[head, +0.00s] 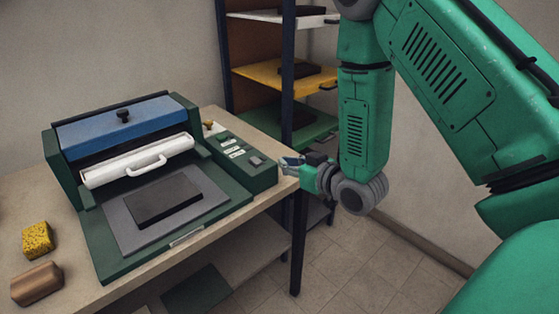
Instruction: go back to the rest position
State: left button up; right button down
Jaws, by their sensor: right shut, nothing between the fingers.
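My right gripper (291,165) is shut and empty. It is at the right edge of the table, by the end of the green machine's control panel (243,151). I cannot tell whether it touches the panel. My green right arm comes in from the right and hangs down to it. My left gripper is not in view. The green machine (98,240) stands on the table with its blue lid (95,132) at the back. A white roller cover with a handle (118,172) lies in front of the lid. A dark flat block (165,201) lies on the machine's grey plate (122,219).
A yellow speckled sponge (38,239) and a brown block (37,285) lie on the table (15,211) at the left. A rack with white, yellow (262,78) and green shelves stands behind. Tiled floor (345,260) is clear right of the table.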

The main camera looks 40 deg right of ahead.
jog(key=shift+w+d+f, duration=0.1)
jog(key=shift+w+d, duration=0.05)
dwell(0.3)
jog(key=s+a+f+g+b, duration=0.1)
jog(key=s+a+f+g, duration=0.3)
jog(key=f, duration=0.5)
jog(key=s+a+f+g+b, duration=0.1)
jog(key=s+f+g, duration=0.2)
jog(key=s+f, duration=0.45)
jog(key=s+a+f+g+b, duration=0.1)
jog(key=s+f+g, duration=0.3)
jog(key=s, duration=0.5)
jog(key=s+a+f+g+h+b, duration=0.1)
jog(key=s+a+f+g, duration=0.2)
jog(key=s+f, duration=0.4)
jog(key=shift+s+a+f+g, duration=0.35)
jog(key=shift+s+a+g, duration=0.05)
jog(key=shift+s, duration=0.65)
jog(key=shift+w, duration=0.2)
